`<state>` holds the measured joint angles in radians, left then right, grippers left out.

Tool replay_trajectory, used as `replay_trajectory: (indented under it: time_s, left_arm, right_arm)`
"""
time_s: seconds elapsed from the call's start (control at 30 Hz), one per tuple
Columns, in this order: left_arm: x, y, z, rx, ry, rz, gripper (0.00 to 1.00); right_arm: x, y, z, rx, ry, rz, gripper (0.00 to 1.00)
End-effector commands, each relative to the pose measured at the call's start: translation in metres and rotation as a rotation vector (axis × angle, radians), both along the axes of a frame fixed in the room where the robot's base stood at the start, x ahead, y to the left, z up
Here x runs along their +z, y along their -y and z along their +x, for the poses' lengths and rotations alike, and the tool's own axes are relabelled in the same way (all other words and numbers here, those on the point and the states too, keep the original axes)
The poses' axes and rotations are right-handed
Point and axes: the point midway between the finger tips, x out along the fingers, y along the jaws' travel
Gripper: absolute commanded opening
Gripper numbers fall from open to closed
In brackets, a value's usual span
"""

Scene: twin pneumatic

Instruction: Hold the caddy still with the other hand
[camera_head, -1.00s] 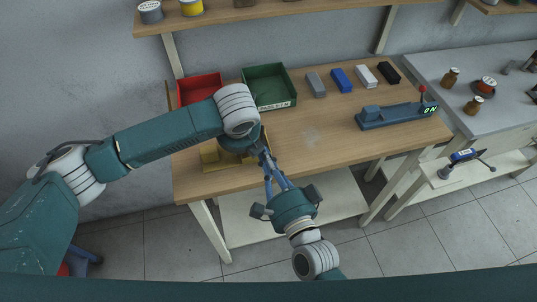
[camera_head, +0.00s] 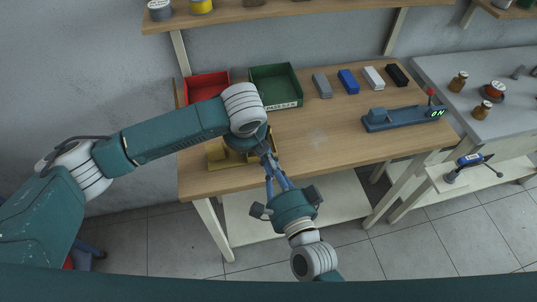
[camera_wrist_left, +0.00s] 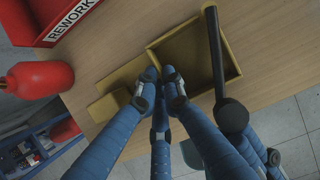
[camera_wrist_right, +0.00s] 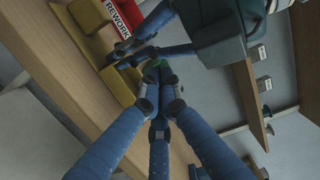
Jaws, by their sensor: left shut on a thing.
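The mustard-yellow caddy (camera_head: 217,161) sits at the bench's left front, partly hidden by my left arm. In the left wrist view the caddy (camera_wrist_left: 240,72) shows an open box part with low walls. My left gripper (camera_wrist_left: 159,73) is shut on the caddy's wall at the near side of the box. My right gripper (camera_head: 268,157) is at the caddy's right side, fingers close together. In the right wrist view, my right gripper (camera_wrist_right: 158,68) is in front of the caddy (camera_wrist_right: 120,88); whether it grips anything is unclear.
Several coloured blocks (camera_head: 348,80) line the bench's back. A teal device (camera_head: 395,120) stands at the right. The bench's middle is clear. A black rod (camera_wrist_left: 217,55) crosses the caddy's box.

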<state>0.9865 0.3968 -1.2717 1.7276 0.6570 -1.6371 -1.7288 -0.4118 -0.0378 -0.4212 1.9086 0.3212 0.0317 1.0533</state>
Motion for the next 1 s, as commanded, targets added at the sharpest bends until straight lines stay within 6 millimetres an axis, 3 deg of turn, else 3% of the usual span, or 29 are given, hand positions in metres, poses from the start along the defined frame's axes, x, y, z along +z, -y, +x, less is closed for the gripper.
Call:
replay_trajectory:
  time_s: [1.0]
  left_arm:
    - [0.0, 0.001, -0.001, -0.002, -0.001, -0.002, 0.0]
  right_arm:
    - [0.0, -0.015, 0.001, 0.0, 0.001, 0.001, 0.0]
